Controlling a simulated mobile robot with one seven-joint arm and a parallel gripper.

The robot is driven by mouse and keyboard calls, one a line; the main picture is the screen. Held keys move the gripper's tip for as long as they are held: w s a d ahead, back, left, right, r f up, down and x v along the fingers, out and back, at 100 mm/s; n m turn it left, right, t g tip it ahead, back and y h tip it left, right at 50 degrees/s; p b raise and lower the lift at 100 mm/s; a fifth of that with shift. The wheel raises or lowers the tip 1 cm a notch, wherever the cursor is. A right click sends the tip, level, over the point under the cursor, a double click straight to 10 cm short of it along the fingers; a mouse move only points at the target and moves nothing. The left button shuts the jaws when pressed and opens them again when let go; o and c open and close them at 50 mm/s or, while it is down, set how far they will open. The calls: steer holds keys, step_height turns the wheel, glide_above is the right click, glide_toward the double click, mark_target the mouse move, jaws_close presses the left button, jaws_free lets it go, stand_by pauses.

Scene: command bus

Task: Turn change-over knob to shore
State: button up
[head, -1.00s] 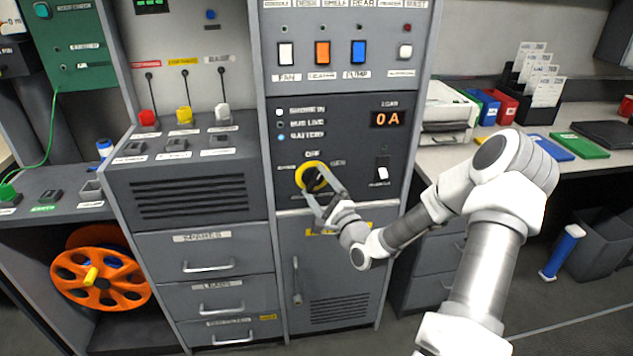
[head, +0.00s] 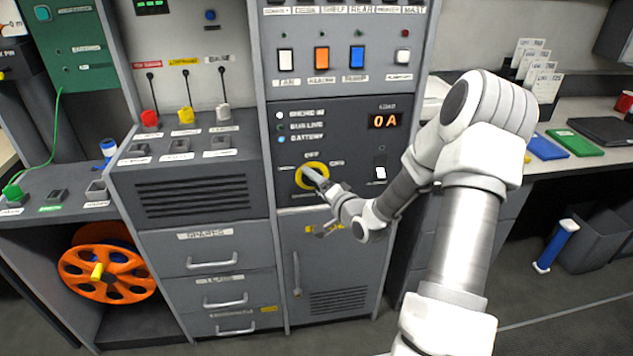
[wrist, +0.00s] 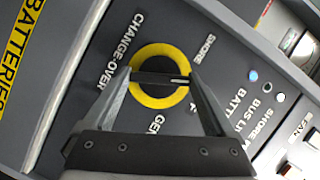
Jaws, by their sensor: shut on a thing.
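The change-over knob (head: 299,179) is a dark knob in a yellow ring on the grey panel, below the lamps and load display. My gripper (head: 312,173) is at the knob's face and hides much of it. In the wrist view, the knob (wrist: 160,78) is a black bar across the yellow ring. My gripper (wrist: 161,75) is shut on the bar, one finger at each end. A pale mark at the bar's right end points between the SHORE label (wrist: 207,46) and a label mostly hidden by the right finger. The GEN label (wrist: 156,125) is below the ring.
Above the knob is a row of rocker switches (head: 322,60); the load display (head: 384,121) reads 0 A. A small white switch (head: 380,173) sits right of the knob. Drawers (head: 210,250) and a cabinet door handle (head: 297,272) are below. A sloped lever console (head: 180,146) stands left.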

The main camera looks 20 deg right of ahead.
steer(key=n+g+h, duration=0.1)
steer(key=n, duration=0.1)
steer(key=shift+n+b, duration=0.35)
steer(key=shift+n, duration=0.05)
steer(key=shift+n+g+h+b, duration=0.4)
steer(key=shift+n+h+b, duration=0.25)
steer(key=shift+n, duration=0.35)
steer(key=shift+r, duration=0.1)
steer(key=o, duration=1.1)
steer(key=shift+c, duration=0.2)
steer(key=shift+a, duration=0.1)
steer(key=d+p+v, duration=0.1)
steer(key=p+v, duration=0.5)
steer(key=v, duration=0.6)
steer(key=shift+a+r, duration=0.4)
steer(key=shift+a, duration=0.05)
